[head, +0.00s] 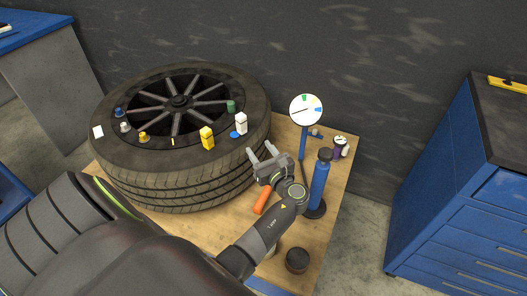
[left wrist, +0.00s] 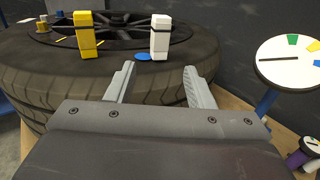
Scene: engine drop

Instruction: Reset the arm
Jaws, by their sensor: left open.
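My left gripper (head: 262,152) is open and empty, beside the right side of the tyre and above the wooden table (head: 329,215). In the left wrist view its two fingers (left wrist: 158,82) stand apart and point toward the tyre (left wrist: 120,95). My left arm reaches in from the lower left and covers part of the table. The right gripper is not in view.
The tyre (head: 170,187) lies flat, bearing a yellow block (head: 207,138), a white block (head: 241,124) and several small caps. A round gauge (head: 306,109) and a blue cylinder (head: 320,180) stand close right of the gripper. An orange handle (head: 263,200) lies below. A blue cabinet (head: 460,215) stands right.

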